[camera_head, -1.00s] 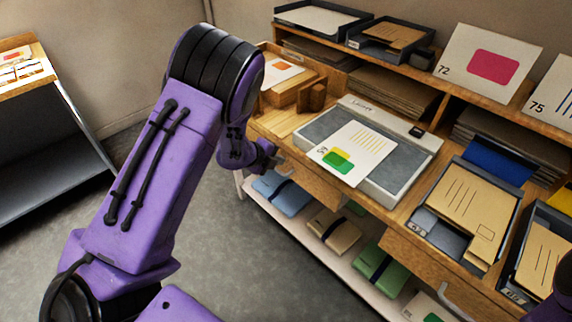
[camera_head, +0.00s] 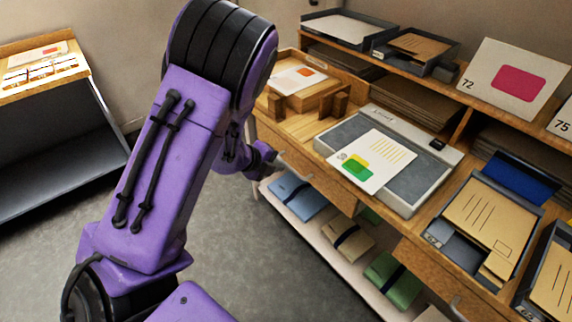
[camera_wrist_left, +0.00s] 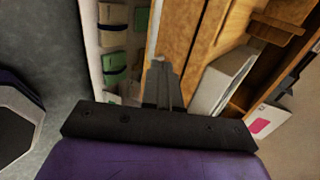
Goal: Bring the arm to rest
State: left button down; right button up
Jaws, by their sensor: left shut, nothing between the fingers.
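My left arm is purple with black joints and reaches up and over from the lower left in the head view. Its gripper (camera_head: 279,165) is shut and empty, beside the front edge of the wooden desk (camera_head: 291,128), near its left end. Most of the gripper is small and partly hidden by the wrist there. In the left wrist view the two dark fingers (camera_wrist_left: 162,78) are together, with the desk edge and lower shelf beyond them. My right gripper is not in view.
A grey paper trimmer or scale with a printed card (camera_head: 377,160) stands on the desk. Trays of envelopes (camera_head: 490,222) stand to the right. Blue, tan and green bundles lie on the lower shelf (camera_head: 319,232). A side table (camera_head: 84,78) stands left. Floor between is clear.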

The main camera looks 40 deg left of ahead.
pick_arm(q)
jog(key=v, duration=0.3)
jog(key=shift+s+a, duration=0.3)
jog(key=shift+s, duration=0.1)
